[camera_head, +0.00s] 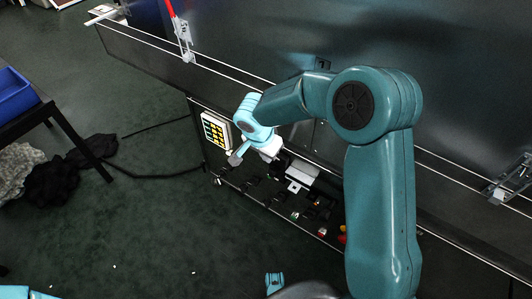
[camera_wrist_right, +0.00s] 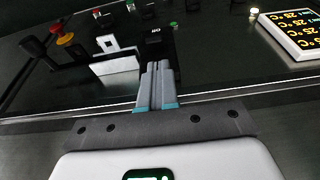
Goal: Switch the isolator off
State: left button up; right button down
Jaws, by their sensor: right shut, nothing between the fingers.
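A dark control panel (camera_wrist_right: 215,60) carries several switches, and I cannot tell for sure which one is the isolator. A black block with white marks (camera_wrist_right: 154,38) stands just beyond my right gripper's fingertips. The right gripper (camera_wrist_right: 158,66) is shut and empty, its two grey fingers side by side; whether they touch the block is unclear. In the head view the right gripper (camera_head: 282,160) is small and partly hidden at the panel. A white bracket-like plate (camera_wrist_right: 112,50) sits left of the fingers; it also shows in the head view (camera_head: 300,172). My left gripper is not in view.
A red knob with a yellow collar (camera_wrist_right: 64,38) and a black knob (camera_wrist_right: 32,47) stand at the panel's left in the wrist view. A temperature display (camera_head: 215,130) is on the other side. A blue bin (camera_head: 14,95) stands far left. Open floor lies left of the panel.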

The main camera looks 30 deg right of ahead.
aim_at(272, 168)
jog(key=b+x, duration=0.1)
jog(key=x, duration=0.5)
jog(key=shift+w, duration=0.1)
